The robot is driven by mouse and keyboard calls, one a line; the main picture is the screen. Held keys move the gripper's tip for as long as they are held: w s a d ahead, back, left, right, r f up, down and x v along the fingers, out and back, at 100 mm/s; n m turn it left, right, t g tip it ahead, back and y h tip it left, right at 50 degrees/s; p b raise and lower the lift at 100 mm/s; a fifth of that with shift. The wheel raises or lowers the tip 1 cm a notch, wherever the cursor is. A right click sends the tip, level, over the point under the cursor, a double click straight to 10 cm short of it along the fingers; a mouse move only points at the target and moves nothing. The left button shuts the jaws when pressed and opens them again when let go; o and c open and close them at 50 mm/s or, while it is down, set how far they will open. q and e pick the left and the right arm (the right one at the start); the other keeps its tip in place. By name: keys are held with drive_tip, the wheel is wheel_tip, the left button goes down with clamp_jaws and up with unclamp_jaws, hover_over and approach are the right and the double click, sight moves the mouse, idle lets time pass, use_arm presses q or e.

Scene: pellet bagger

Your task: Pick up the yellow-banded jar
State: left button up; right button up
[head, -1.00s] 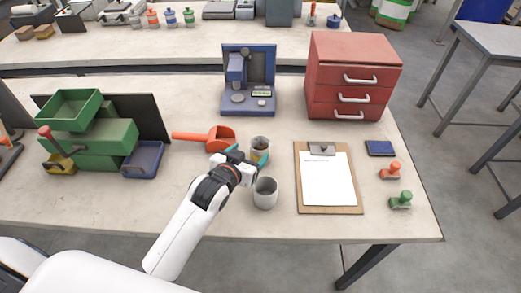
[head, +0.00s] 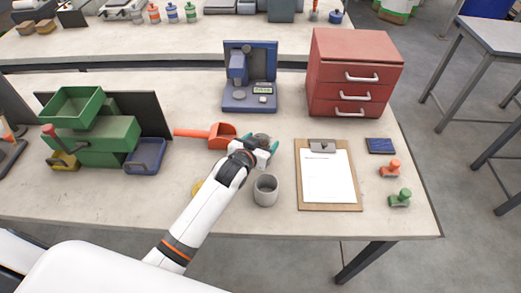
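No jar with a clearly visible yellow band shows. A small yellow patch (head: 196,188) peeks out on the left of my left forearm; the arm hides the rest, so I cannot tell what it belongs to. My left gripper (head: 263,148) is at a grey cup-like container (head: 262,138), whose dark top shows just behind it. The gripper and wrist hide most of that container, and I cannot tell whether the fingers grip it. A second grey, open cup (head: 265,190) stands upright in front of it, apart from the gripper. My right gripper is not in view.
An orange scoop (head: 218,136) lies left of the gripper. A blue scale-like device (head: 250,78) and red drawers (head: 352,75) stand behind. A clipboard (head: 328,175) lies to the right, green bins (head: 95,145) to the left. Colour-banded jars (head: 172,14) stand on the back table.

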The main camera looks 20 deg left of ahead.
use_arm(q)
drive_tip(key=c, duration=1.1)
